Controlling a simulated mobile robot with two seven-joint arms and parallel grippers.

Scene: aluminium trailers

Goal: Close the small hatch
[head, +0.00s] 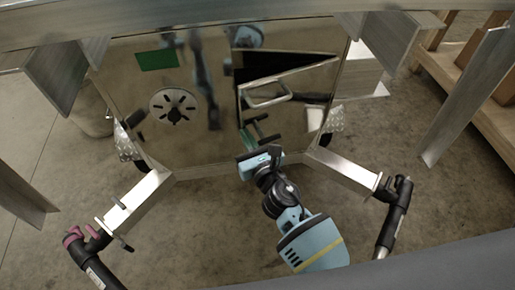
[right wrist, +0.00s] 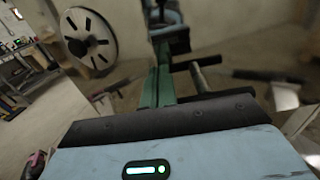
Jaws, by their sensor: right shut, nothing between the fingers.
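The small hatch (head: 305,84) is a mirror-like metal door at the right of the shiny panel in the head view. It stands ajar, with a dark gap (head: 240,72) along its left and upper edges. A pale metal handle frame (head: 265,97) shows at its left part. My right gripper (head: 252,134) is just below this handle, close to the hatch's lower left. It is shut and empty, and I cannot tell whether it touches the door. The right wrist view shows its blue body and a mirrored blue shape ahead. My left gripper is out of view.
The shiny panel (head: 190,135) bears a round slotted vent (head: 173,106) and a green patch (head: 157,60). Metal beams stand at both sides: the left arm (head: 135,203) and right arm (head: 342,170) end near black posts. Wooden pallets (head: 465,85) lie at right.

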